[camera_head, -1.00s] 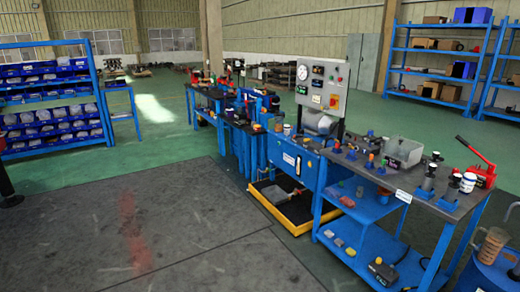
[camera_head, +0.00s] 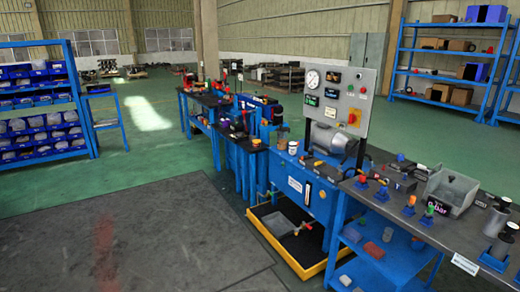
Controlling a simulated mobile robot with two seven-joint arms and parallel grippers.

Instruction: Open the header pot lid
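I cannot tell for certain which thing is the header pot, and its lid is too small to make out. A small tan pot (camera_head: 282,131) stands on top of the blue power unit (camera_head: 300,188) near the middle of the camera_head view. A grey motor-like cylinder (camera_head: 333,138) lies on the unit in front of the gauge panel (camera_head: 333,96). Neither of my grippers is in view.
A workbench (camera_head: 455,225) with a grey bin (camera_head: 451,191) and small fittings stands at the right. A yellow-edged drip tray (camera_head: 287,254) lies under the unit. Dark floor mats (camera_head: 110,245) are clear at the left. Blue racks (camera_head: 440,68) stand behind.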

